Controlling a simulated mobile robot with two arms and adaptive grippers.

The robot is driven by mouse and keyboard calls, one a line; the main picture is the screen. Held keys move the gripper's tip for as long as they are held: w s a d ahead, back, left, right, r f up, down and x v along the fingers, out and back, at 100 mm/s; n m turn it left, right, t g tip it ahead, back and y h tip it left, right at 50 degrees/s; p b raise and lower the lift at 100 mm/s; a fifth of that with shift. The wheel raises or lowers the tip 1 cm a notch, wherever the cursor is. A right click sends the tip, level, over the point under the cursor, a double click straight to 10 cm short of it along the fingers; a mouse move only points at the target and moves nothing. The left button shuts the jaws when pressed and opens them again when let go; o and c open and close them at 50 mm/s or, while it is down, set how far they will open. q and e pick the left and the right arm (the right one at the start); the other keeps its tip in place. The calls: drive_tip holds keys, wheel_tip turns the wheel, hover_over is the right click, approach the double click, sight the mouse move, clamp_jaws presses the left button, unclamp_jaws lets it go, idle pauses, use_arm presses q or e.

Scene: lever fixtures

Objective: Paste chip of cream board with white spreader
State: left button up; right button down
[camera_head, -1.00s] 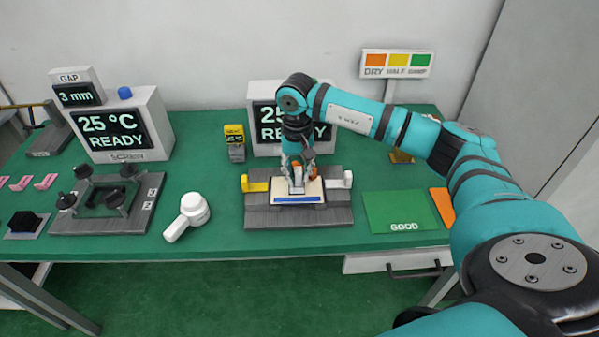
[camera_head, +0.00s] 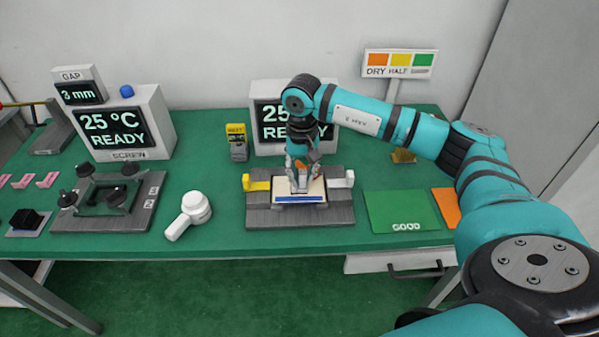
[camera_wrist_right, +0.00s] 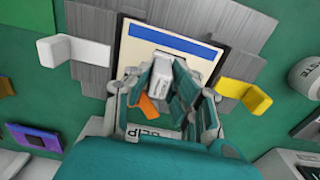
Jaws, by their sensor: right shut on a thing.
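The cream board (camera_head: 319,190) lies on a grey fixture (camera_head: 258,212) and has a blue strip along its near edge. It also shows in the right wrist view (camera_wrist_right: 125,58). My right gripper (camera_head: 303,186) is shut on the white spreader (camera_wrist_right: 160,73) and holds it over the board. I cannot tell whether the spreader's tip touches the surface. An orange piece (camera_wrist_right: 148,108) shows beside the fingers. The fingers and spreader hide the middle of the board, and I cannot make out the chip there. My left gripper is out of view.
A yellow lever (camera_head: 258,183) and a white lever (camera_head: 343,180) flank the board. A white round tool with a handle (camera_head: 195,209) lies to the left, a green GOOD mat (camera_head: 398,208) to the right. A 25 °C screen unit (camera_head: 268,92) stands behind.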

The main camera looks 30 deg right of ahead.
drive_tip(key=shift+a, duration=0.15)
drive_tip(key=shift+w+a, duration=0.55)
drive_tip(key=shift+a, duration=0.15)
drive_tip(key=shift+s+d+b, duration=0.1)
drive_tip(key=shift+d+b, duration=0.25)
drive_tip(key=shift+d, duration=0.2)
drive_tip(key=shift+r, duration=0.1)
wheel_tip(320, 180, up, 9)
drive_tip(key=p, duration=0.5)
drive_tip(key=shift+a, duration=0.1)
